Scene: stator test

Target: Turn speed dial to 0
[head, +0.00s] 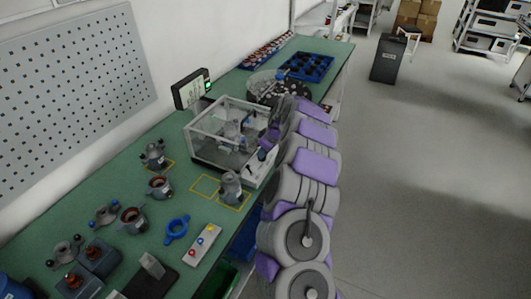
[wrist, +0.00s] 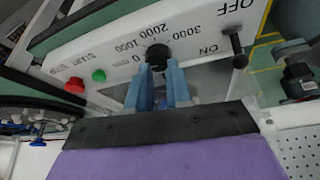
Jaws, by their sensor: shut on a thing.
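The speed dial (wrist: 157,54) is a black knob on a white control panel (wrist: 110,53) in the wrist view. The marks 0, 1000, 2000 and 3000 sit around it, with the lettering upside down. I cannot tell which mark the dial points to. My gripper (wrist: 158,67) has its two blue fingers on either side of the dial and is shut on it. The fingers and the view angle hide the dial's near side. In the head view my arm reaches to the clear-walled test box (head: 222,140), and the dial cannot be made out.
A green button (wrist: 99,75) and a red button (wrist: 74,85) are left of the dial. A black ON/OFF lever (wrist: 237,50) is to its right. A stator part (head: 230,186) stands on the green table by the box. A screen (head: 192,89) stands behind it.

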